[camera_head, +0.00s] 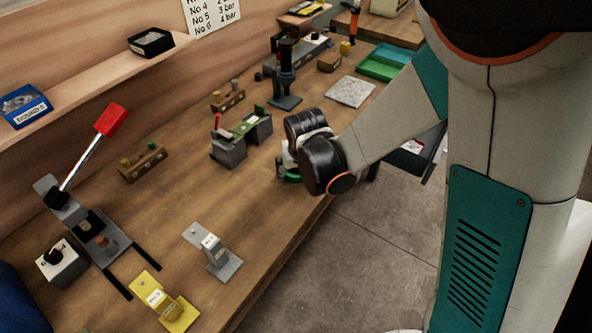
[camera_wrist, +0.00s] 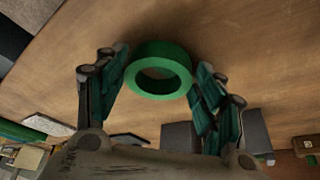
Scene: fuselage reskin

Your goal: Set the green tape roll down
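The green tape roll (camera_wrist: 158,84) sits between the two fingers of my gripper (camera_wrist: 160,80) in the wrist view. The fingers lie against its left and right sides, and its open hole faces the camera.
A grey fixture with a green part (camera_head: 240,138) stands left of my gripper. A dark stand (camera_head: 286,80) and a speckled plate (camera_head: 350,91) are behind it. A grey bracket (camera_head: 213,250) and a yellow one (camera_head: 165,300) stand nearer. Bare bench lies between the fixture and brackets.

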